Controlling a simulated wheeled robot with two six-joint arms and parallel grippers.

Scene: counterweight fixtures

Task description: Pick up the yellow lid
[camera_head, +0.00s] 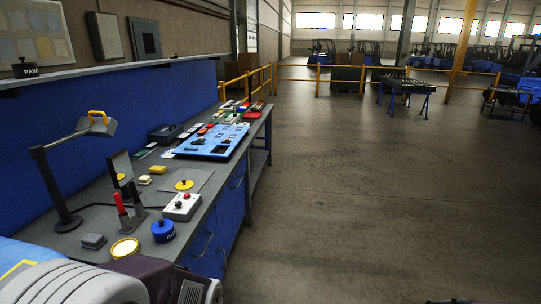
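A flat yellow disc with a small dark knob (184,184), which looks like the yellow lid, lies on a thin grey plate on the workbench. A second round thing (125,248), pale with a yellow rim, lies nearer, at the bench's front left; I cannot tell whether it is a lid or an open container. My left arm comes in at the bottom left, in front of the near end of the bench; its gripper fingers do not show. A dark sliver at the bottom edge on the right may be part of my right arm; no gripper can be made out there.
A blue knobbed weight (163,231) and a white box with a red button (182,207) stand near the knobbed disc. A red-handled clamp (120,203) and a desk lamp (52,185) rise to its left. A blue tray board (212,142) lies behind.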

